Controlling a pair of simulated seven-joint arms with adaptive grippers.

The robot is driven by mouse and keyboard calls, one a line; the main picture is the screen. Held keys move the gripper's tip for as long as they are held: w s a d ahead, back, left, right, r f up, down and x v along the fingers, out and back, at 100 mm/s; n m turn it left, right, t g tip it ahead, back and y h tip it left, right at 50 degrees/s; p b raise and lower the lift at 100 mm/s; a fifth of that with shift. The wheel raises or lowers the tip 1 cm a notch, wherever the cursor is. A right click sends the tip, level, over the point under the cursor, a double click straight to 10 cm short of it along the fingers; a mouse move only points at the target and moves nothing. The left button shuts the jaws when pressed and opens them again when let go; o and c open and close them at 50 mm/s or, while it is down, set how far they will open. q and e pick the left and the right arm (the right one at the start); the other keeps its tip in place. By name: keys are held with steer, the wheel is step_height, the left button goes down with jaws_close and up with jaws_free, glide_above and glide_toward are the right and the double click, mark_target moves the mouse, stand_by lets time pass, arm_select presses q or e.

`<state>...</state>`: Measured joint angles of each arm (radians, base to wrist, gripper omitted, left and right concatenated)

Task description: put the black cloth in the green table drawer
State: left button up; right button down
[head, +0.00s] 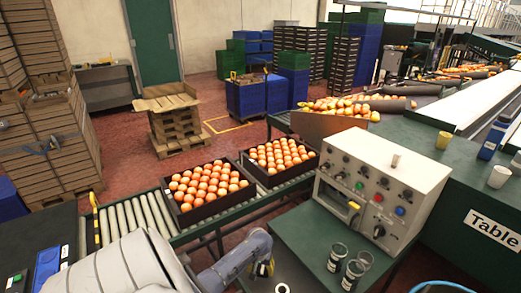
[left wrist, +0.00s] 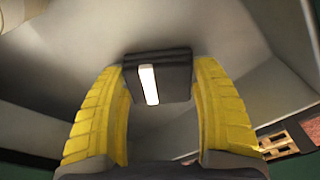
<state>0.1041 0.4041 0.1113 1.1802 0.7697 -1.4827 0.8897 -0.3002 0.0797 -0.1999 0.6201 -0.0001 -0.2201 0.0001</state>
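My left gripper (head: 265,268) is low in the head view, beside the left edge of the small green table (head: 300,238). In the left wrist view its two yellow fingers (left wrist: 158,82) stand wide apart. A dark block with a white strip (left wrist: 172,75) shows between or just beyond the fingertips; I cannot tell whether they touch it. Grey surfaces fill most of that view behind it. I cannot make out the black cloth in either view. The drawer of the green table is not clearly visible. My right gripper is not in view.
A control box (head: 385,170) with buttons stands on the green table, with several dark cups (head: 337,257) near its front. Two crates of oranges (head: 244,190) sit on the roller conveyor (head: 140,215) behind my left arm. A long green counter (head: 470,185) stands right.

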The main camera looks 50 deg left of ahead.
mark_target(260, 270)
arm_select(q)
steer(key=o, duration=0.4)
steer(key=shift+o, duration=0.2)
steer(key=shift+r, duration=0.15)
step_height(260, 270, up, 12)
steer(key=s, duration=0.1)
steer(key=shift+d, duration=0.45)
